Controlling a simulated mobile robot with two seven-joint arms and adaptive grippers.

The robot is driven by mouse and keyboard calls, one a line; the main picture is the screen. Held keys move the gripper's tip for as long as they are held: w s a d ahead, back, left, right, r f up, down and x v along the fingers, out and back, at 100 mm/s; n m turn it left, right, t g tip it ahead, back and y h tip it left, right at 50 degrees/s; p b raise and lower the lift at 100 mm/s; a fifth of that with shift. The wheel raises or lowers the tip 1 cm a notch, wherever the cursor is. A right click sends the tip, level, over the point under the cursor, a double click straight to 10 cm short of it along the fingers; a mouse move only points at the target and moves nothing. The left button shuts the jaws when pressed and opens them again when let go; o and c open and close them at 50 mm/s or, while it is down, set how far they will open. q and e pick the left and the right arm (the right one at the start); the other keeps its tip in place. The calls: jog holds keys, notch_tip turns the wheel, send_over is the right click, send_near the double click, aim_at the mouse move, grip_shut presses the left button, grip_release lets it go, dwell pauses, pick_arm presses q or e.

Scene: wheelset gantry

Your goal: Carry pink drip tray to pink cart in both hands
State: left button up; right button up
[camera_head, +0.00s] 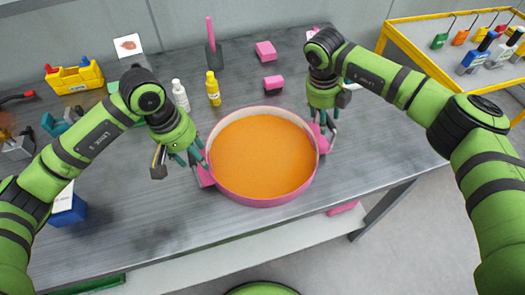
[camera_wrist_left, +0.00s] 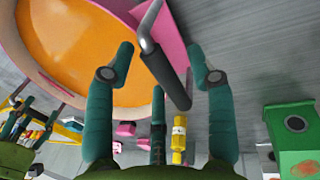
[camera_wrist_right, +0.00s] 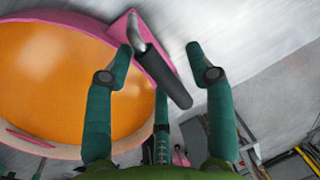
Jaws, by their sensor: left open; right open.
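The pink drip tray (camera_head: 262,198) is round, with an orange inside, and sits on the grey workbench. It has a pink tab with a dark bar handle on each side. My left gripper (camera_head: 195,158) is at the tray's left side. In the left wrist view its open fingers stand either side of the dark handle (camera_wrist_left: 172,78), apart from it. My right gripper (camera_head: 324,118) is at the tray's right side. In the right wrist view its open fingers stand either side of the other dark handle (camera_wrist_right: 168,78). I cannot make out a pink cart.
Behind the tray stand a white bottle (camera_head: 180,95), a yellow bottle (camera_head: 213,89) and pink blocks (camera_head: 266,50). A yellow caddy (camera_head: 75,77) and blue box (camera_head: 68,210) are at left. A yellow-framed rack (camera_head: 425,60) stands at right. The bench front is clear.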

pick_arm(q)
jog(key=shift+f, duration=0.25)
pick_arm(e)
jog(key=shift+f, duration=0.25)
pick_arm(q)
grip_shut()
pick_arm(e)
grip_shut()
pick_arm(q)
jog(key=shift+w+r, duration=0.1)
jog(key=shift+r, duration=0.1)
pick_arm(e)
jog(key=shift+r, duration=0.15)
